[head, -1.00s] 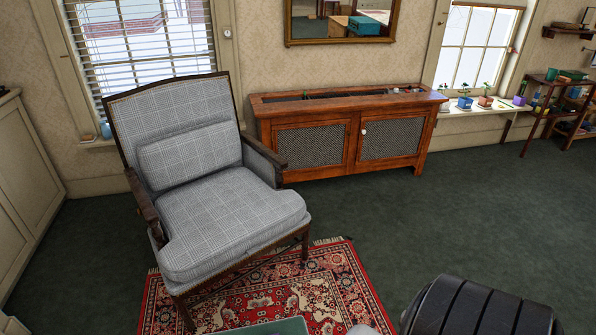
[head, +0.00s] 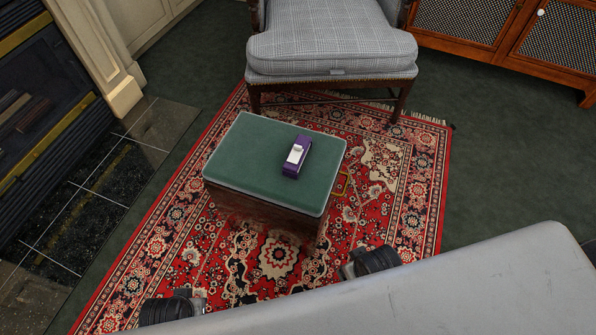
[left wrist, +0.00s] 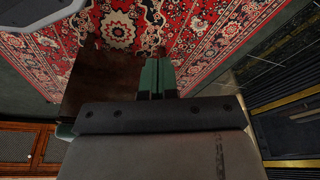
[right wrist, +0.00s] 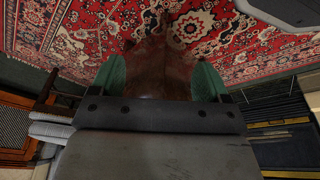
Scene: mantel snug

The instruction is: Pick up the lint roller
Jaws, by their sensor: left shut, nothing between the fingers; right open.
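A small purple object with a white top, probably the lint roller (head: 297,156), lies on the green top of a footstool (head: 245,160). I see no handle on it at this size. My left gripper (left wrist: 157,78) is shut and empty. My right gripper (right wrist: 160,80) is open and empty, its green fingers spread wide. In both wrist views the dark brown side of the footstool and the rug lie beyond the fingers. The purple object does not show in either wrist view. Dark parts of my arms show low in the head view, short of the footstool.
The footstool stands on a red patterned rug (head: 280,262). A grey checked armchair (head: 335,50) is close behind it. A fireplace (head: 40,100) with a dark tiled hearth is at the left. A wooden cabinet (head: 510,35) is at the back right. Green carpet is clear at the right.

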